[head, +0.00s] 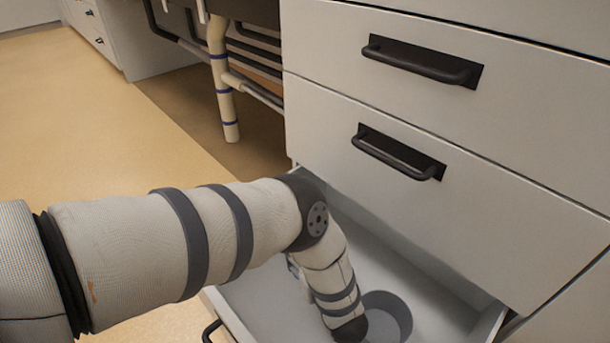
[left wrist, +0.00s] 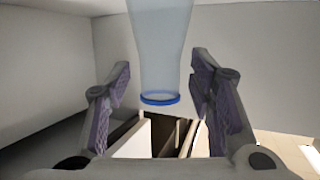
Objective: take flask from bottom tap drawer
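The bottom drawer (head: 440,312) is pulled open in the head view. My left arm reaches down into it, and its gripper is hidden there behind my own wrist. In the left wrist view a translucent pale-blue flask (left wrist: 162,45) with a blue ring (left wrist: 160,99) at its near end shows between the fingers. My left gripper (left wrist: 160,78) is open, with one finger on each side of the flask and small gaps visible. The flask's far end is cut off by the picture's top edge. My right gripper is not in view.
A round grey object (head: 390,314) lies in the drawer beside my wrist; I cannot tell if it is part of the flask. Two closed drawers with black handles (head: 400,152) are above. Pale drawer walls (left wrist: 265,70) surround my gripper. Open floor (head: 70,130) lies left.

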